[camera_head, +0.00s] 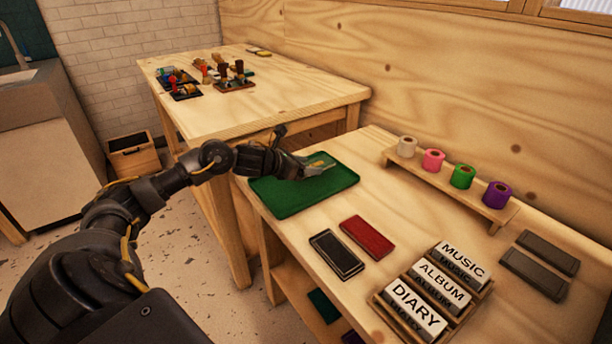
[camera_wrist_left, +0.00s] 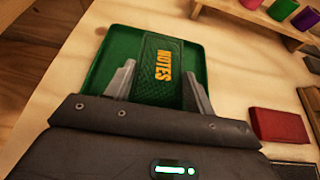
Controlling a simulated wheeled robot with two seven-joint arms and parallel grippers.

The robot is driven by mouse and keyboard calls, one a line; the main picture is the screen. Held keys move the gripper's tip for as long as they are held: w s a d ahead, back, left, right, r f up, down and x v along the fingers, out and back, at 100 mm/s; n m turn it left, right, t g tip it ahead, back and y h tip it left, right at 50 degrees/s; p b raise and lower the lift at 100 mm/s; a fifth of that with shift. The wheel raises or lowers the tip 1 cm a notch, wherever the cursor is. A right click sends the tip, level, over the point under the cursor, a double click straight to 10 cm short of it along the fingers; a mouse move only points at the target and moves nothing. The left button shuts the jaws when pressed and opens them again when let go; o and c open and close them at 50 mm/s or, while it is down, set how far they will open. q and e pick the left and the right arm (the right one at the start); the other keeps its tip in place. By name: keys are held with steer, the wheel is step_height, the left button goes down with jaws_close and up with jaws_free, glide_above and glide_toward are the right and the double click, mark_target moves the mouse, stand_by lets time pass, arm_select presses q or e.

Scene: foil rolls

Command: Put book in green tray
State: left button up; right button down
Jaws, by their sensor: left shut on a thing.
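The green tray (camera_head: 285,208) lies at the far left corner of the near wooden table, and it also shows in the left wrist view (camera_wrist_left: 103,55). In the head view my left gripper (camera_head: 318,169) is over the tray and hides much of the book. I cannot tell whether the book touches the tray floor. My right gripper is out of view.
A red book (camera_head: 367,237) and a black book (camera_head: 336,254) lie right of the tray. A rack labelled DIARY, ALBUM and MUSIC (camera_head: 437,290) stands nearer. Several coloured rolls stand on a wooden shelf (camera_head: 451,187) behind. Two dark grey blocks (camera_head: 534,274) lie far right.

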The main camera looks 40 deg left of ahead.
mark_target(306, 181)
arm_select(q)
steer(key=shift+w+a+f, duration=0.1)
steer(key=shift+a+f, duration=0.1)
steer(key=shift+f, duration=0.15)
step_height(306, 181, down, 3)
steer(key=shift+f, duration=0.1)
